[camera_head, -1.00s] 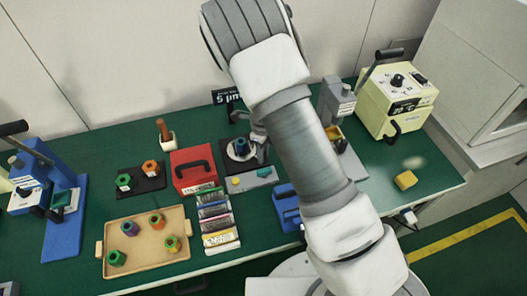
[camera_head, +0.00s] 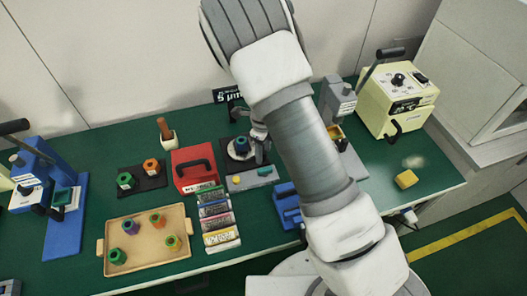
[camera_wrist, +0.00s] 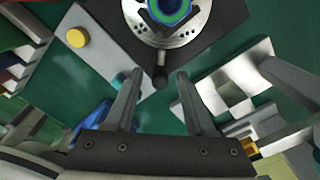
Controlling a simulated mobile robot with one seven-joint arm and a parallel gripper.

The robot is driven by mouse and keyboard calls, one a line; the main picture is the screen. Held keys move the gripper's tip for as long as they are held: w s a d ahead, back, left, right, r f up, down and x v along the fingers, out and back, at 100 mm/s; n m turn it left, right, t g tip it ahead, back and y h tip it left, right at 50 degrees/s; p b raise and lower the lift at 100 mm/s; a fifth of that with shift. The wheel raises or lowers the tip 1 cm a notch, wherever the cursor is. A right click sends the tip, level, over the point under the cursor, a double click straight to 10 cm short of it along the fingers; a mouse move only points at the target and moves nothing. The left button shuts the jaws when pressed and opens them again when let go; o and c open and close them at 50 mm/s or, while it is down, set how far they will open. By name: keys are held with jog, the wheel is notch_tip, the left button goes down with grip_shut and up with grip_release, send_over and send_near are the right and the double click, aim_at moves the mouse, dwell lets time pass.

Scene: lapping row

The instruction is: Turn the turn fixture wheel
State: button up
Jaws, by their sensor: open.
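The turn fixture wheel (camera_wrist: 188,32) is a round silver plate with a blue and green piece at its centre, on a dark square base, at the top of the wrist view. A short dark handle peg (camera_wrist: 160,75) stands out from its near edge. In the head view the wheel (camera_head: 236,153) is partly hidden by my gripper and arm. My gripper (camera_wrist: 153,76) is open, with one finger on each side of the peg in the picture. I cannot tell whether either finger touches it.
A grey box with a yellow button (camera_wrist: 77,38) lies left of the wheel. A red case (camera_head: 193,170), blue bin (camera_head: 287,207) and cream machine (camera_head: 397,102) stand nearby. A wooden tray (camera_head: 147,263) holds several coloured pieces.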

notch_tip(320, 180, up, 17)
jog(key=p, duration=0.2)
jog(key=shift+f, duration=0.2)
jog(key=s+d+r+n+t+y, duration=0.1)
jog(key=s+d+r+n, duration=0.4)
jog(key=r, duration=0.3)
jog(key=s+d+r+n+t+y, duration=0.1)
jog(key=s+d+r+n, duration=0.2)
jog(key=s+r+n, duration=0.35)
jog(key=s+d+r+n+t+h, duration=0.1)
jog(key=s+d+r+n, duration=0.1)
jog(key=s+n, duration=0.3)
jog(key=s+d+r+n+t+h, duration=0.1)
jog(key=s+d+r+n+t, duration=0.1)
jog(key=s+n, duration=0.4)
jog(key=shift+d+r+n+t, duration=0.3)
jog(key=shift+d+r+n, duration=0.35)
jog(key=shift+d+r, duration=0.1)
